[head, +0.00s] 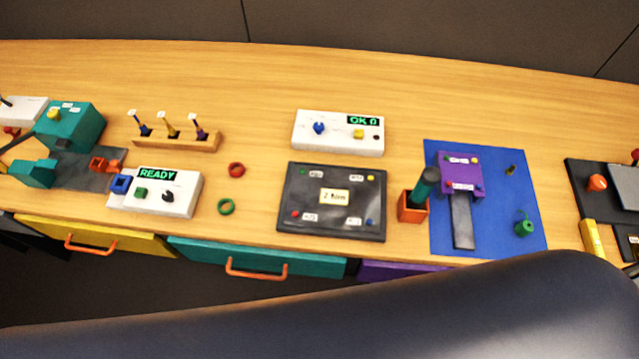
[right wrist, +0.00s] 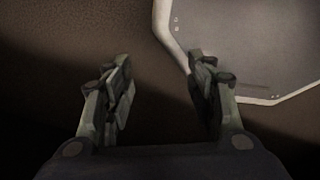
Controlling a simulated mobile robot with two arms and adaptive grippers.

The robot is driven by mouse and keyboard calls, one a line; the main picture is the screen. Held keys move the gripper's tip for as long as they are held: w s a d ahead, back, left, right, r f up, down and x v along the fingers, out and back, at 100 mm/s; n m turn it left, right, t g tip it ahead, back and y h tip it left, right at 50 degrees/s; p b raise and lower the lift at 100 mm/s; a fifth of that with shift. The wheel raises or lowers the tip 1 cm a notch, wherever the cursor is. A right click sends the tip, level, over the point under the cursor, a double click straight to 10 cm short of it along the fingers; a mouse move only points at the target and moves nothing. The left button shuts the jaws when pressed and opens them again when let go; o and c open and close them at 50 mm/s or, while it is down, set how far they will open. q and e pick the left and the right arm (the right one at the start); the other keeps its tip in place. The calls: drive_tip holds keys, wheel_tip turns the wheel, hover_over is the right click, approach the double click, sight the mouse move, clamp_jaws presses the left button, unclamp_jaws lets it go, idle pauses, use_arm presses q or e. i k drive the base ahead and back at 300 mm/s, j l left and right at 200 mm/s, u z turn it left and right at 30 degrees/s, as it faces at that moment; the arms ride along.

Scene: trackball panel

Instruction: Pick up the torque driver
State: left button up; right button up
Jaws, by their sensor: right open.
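A driver-like tool with a thick dark teal handle (head: 426,185) stands tilted in a small orange holder (head: 412,208), just left of the blue mat; I take it to be the torque driver. Its lower end is hidden inside the holder. My right gripper (right wrist: 164,90) shows only in the right wrist view. It is open with nothing between its fingers, over a dark brown surface, and the tool is not in that view. My left gripper is not in view.
The blue mat (head: 527,239) carries a purple block (head: 461,160) with a grey plate. A dark panel (head: 331,228) lies left of the holder. A white OK box (head: 337,133) stands behind. A rack (head: 195,143) holds thin drivers. A large dark rounded shape fills the lower right.

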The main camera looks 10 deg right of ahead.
sight(429, 178)
drive_tip(key=z, duration=0.9)
drive_tip(key=k+j+z, duration=0.25)
drive_tip(key=j+z, duration=0.15)
drive_tip(key=k+j+z, duration=0.25)
drive_tip(key=j+z, duration=0.15)
drive_tip(key=j, duration=0.05)
